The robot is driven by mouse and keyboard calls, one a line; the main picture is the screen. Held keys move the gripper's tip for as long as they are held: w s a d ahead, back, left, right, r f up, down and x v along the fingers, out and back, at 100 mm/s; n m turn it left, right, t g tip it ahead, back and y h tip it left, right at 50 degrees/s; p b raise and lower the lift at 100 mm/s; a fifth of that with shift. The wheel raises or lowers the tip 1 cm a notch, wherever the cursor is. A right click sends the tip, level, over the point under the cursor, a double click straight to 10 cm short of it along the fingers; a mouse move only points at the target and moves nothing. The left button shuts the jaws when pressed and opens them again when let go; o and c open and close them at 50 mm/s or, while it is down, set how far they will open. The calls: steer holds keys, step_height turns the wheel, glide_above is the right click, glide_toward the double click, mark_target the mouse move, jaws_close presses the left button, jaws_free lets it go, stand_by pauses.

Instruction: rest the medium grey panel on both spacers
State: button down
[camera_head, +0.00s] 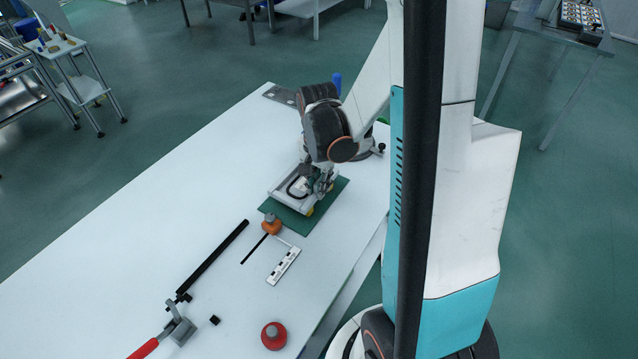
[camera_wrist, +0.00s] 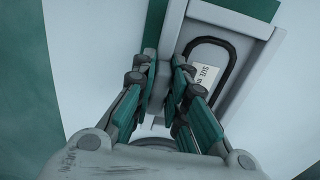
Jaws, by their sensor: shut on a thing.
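The grey panel (camera_head: 284,196) is over a dark green mat (camera_head: 322,212) on the white table, below my gripper (camera_head: 322,182). In the wrist view my gripper (camera_wrist: 165,92) has its green-padded fingers on either side of a light grey edge of the panel (camera_wrist: 230,20). It is shut on that edge. A black loop and a white label show on the panel's face. A small yellow piece (camera_head: 310,212) shows at the panel's near right corner; I cannot tell whether it is a spacer. Any other spacer is hidden, and I cannot tell whether the panel touches its supports.
A white slotted strip (camera_head: 284,266), a black bar (camera_head: 213,262), a red-handled clamp (camera_head: 178,328) and a red round object (camera_head: 273,335) lie nearer. The table's left side is clear.

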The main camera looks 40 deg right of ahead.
steer(key=shift+f, duration=0.3)
steer(key=c, duration=1.5)
jaws_free()
steer(key=shift+r, duration=0.1)
step_height(320, 180, up, 12)
steer(key=w+a+r+n+t+h+p, duration=0.1)
steer(key=w+a+r+n+t+p, duration=0.35)
steer(key=a+r, duration=0.65)
steer(key=s+a+f+n+t+b, duration=0.1)
steer(key=s+n, duration=0.2)
steer(key=s, duration=0.1)
steer(key=s+a+f+n+t+b, duration=0.1)
steer(key=s+a+n+b, duration=0.1)
steer(key=s+n, duration=0.1)
steer(key=s+a+f+n+t+y+b, duration=0.1)
steer(key=s+f+n+b, duration=0.1)
steer(key=s, duration=0.3)
steer(key=shift+s+a+n, duration=0.15)
steer(key=shift+s+n, duration=0.05)
steer(key=shift+n, duration=0.55)
